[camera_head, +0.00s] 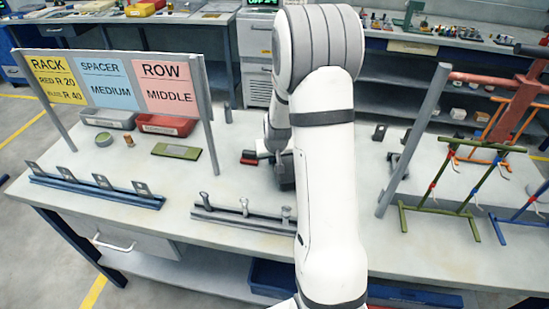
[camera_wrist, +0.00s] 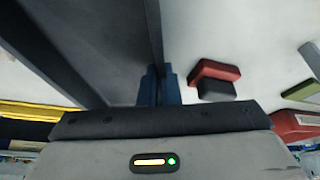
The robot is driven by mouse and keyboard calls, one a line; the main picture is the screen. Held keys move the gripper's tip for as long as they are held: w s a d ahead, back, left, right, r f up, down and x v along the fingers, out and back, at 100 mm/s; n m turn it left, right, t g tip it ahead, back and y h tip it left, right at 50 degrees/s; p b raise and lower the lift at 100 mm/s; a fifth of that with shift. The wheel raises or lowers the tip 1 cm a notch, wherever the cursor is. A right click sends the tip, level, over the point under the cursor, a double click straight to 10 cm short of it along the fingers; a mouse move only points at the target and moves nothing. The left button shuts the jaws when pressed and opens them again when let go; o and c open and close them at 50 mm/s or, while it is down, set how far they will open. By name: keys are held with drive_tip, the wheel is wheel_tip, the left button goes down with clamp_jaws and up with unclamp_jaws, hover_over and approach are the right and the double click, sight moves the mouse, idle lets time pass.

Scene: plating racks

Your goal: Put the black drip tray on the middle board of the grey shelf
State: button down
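The black drip tray (camera_wrist: 75,40) fills the upper left of the wrist view as a large dark, shallow surface with a raised wall. Two blue fingertips (camera_wrist: 159,85) of my gripper meet at the end of that wall and appear closed on it. In the head view my gripper (camera_head: 284,172) is mostly hidden behind my white arm, low over the bench, and the tray cannot be told apart from it there.
A red block (camera_wrist: 215,70) and a dark block (camera_wrist: 216,90) lie beside the gripper on the pale bench (camera_head: 80,220). A sign frame (camera_head: 205,100) and red bin (camera_head: 168,124) stand left. A rail with posts (camera_head: 240,215) lies in front. Coloured racks (camera_head: 440,185) stand right.

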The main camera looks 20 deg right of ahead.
drive_tip(key=shift+f, duration=0.25)
drive_tip(key=shift+f, duration=0.25)
drive_tip(key=c, duration=1.6)
unclamp_jaws()
drive_tip(key=shift+r, duration=0.1)
drive_tip(key=shift+c, duration=0.2)
